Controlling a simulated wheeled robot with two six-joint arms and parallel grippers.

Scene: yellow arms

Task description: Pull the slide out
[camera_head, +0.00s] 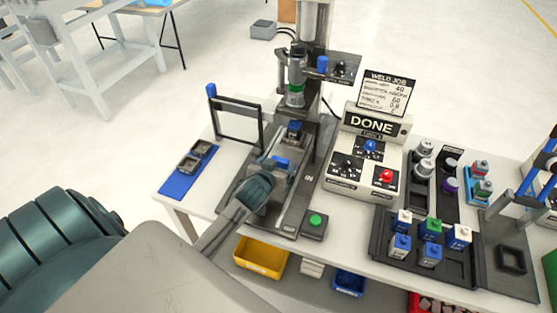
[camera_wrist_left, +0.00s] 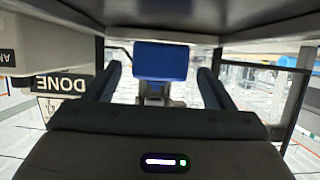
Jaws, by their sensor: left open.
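The slide (camera_head: 268,167) is a grey carriage on the dark base of the weld press, with a blue handle (camera_head: 283,163) on it. In the left wrist view the blue handle (camera_wrist_left: 160,62) shows ahead, between the two fingers in the picture, with gaps on both sides. My left gripper (camera_head: 262,181) is open at the front of the slide, close to the handle. Whether the fingers reach around the handle or stop short of it, I cannot tell. The gripper hides part of the slide's front. My right gripper is not in view.
The press head (camera_head: 297,75) stands above the slide's far end. A black frame (camera_head: 236,103) is to the left, beside a blue mat (camera_head: 180,183). A green button box (camera_head: 315,224) and the DONE control box (camera_head: 362,150) are to the right. A yellow bin (camera_head: 260,258) sits below the tabletop.

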